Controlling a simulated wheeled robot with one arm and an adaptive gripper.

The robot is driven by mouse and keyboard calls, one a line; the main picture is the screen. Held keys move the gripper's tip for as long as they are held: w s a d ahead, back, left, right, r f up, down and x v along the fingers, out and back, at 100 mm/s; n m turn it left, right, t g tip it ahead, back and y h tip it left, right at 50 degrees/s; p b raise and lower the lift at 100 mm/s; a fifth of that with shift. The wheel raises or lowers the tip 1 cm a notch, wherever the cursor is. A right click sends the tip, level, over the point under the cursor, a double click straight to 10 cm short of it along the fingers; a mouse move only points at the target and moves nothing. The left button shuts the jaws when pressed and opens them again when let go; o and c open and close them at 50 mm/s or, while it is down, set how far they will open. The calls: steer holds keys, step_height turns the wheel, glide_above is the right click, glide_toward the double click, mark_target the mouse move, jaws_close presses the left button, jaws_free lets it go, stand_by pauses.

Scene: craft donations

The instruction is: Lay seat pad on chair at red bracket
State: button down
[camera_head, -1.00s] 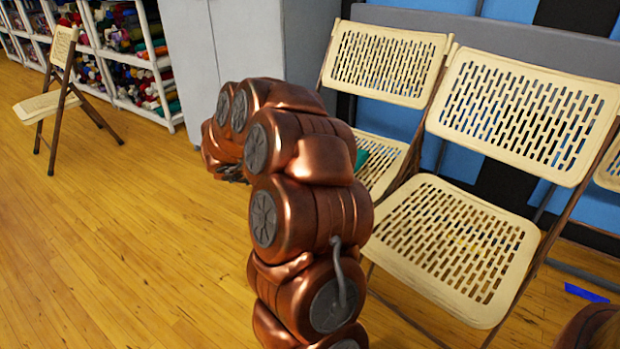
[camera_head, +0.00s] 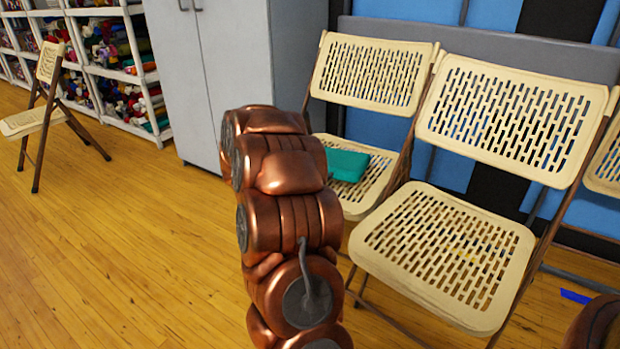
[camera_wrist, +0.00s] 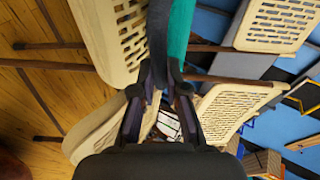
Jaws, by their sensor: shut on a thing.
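My gripper (camera_wrist: 160,92) is shut on a thin dark grey strip (camera_wrist: 158,45), which looks like the seat pad seen edge-on. A teal band (camera_wrist: 181,28) runs close beside it; I cannot tell whether it is part of the held thing. In the head view my arm hides the gripper. A flat teal block (camera_head: 347,165) shows at the arm's right edge, over the seat of the farther cream chair (camera_head: 372,72). A nearer cream chair (camera_head: 440,255) has a bare slotted seat. I see no red bracket.
A grey cabinet (camera_head: 240,50) stands behind my arm. White shelves (camera_head: 110,75) with craft goods are at the left. Another folding chair (camera_head: 35,115) stands far left, with open wooden floor (camera_head: 130,250) between. A blue mark (camera_head: 575,296) lies on the floor at right.

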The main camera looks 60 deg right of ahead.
steer(key=d+f, duration=0.2)
steer(key=d+f+b, duration=0.1)
steer(key=d+f, duration=0.1)
steer(key=shift+d+f, duration=0.15)
steer(key=shift+d, duration=0.15)
steer(key=shift+w+d+f+b, duration=0.1)
steer(key=shift+d+f+b, duration=0.5)
steer(key=shift+f, duration=0.25)
steer(key=c, duration=1.1)
jaws_free()
steer(key=v, duration=1.2)
